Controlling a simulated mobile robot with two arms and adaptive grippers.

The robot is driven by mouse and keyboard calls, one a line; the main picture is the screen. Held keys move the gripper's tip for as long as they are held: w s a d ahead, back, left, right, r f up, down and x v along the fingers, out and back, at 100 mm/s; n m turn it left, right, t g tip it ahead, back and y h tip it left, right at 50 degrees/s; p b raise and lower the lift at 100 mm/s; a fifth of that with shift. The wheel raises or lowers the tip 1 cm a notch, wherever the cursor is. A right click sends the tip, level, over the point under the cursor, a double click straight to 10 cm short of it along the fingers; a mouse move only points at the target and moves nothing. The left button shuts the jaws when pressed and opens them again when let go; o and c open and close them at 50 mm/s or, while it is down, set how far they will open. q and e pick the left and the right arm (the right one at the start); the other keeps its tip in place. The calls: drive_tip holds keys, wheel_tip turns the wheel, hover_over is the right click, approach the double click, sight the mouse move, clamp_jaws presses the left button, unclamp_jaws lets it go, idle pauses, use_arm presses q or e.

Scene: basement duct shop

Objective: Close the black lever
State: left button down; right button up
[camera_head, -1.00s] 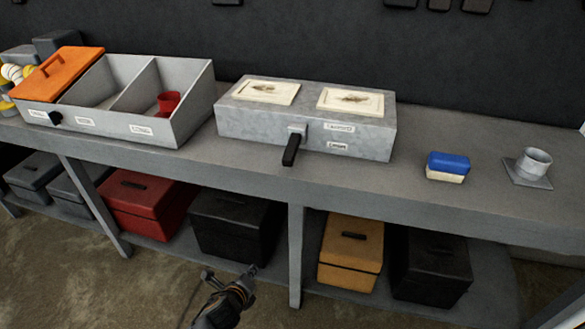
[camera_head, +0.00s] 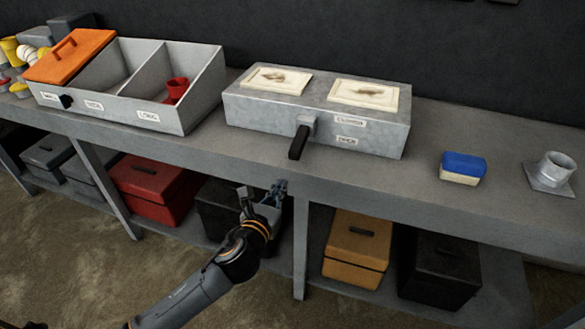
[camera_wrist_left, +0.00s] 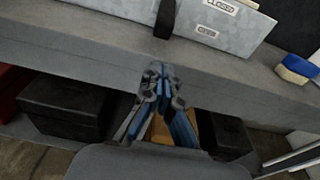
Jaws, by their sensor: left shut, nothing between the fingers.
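The black lever (camera_head: 299,142) sticks out from the front face of the galvanized metal box (camera_head: 258,112) on the bench and points toward me, angled down. Two labels, which look like "CLOSED" (camera_head: 350,120) and "OPEN" (camera_head: 347,140), are on the face to the right of it. My left gripper (camera_head: 278,188) is in front of the bench, below the lever and apart from it. It is shut and empty. In the left wrist view the gripper (camera_wrist_left: 156,72) points at the bench's front edge, with the lever (camera_wrist_left: 164,18) just beyond it. My right gripper is not in view.
The grey bench (camera_head: 420,180) has a front edge between my left gripper and the lever. A divided bin (camera_head: 155,115) stands left of the box. A blue and cream block (camera_head: 462,168) and a metal pipe flange (camera_head: 551,174) are at right. Toolboxes (camera_head: 150,188) fill the lower shelf.

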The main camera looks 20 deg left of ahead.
sight(293, 169)
use_arm(q)
drive_tip(key=w, duration=0.5)
drive_tip(key=w+f, duration=0.1)
drive_tip(key=w, duration=0.2)
drive_tip(key=shift+w+d, duration=0.15)
drive_tip(key=shift+w+f, duration=0.15)
drive_tip(key=shift+w, duration=0.4)
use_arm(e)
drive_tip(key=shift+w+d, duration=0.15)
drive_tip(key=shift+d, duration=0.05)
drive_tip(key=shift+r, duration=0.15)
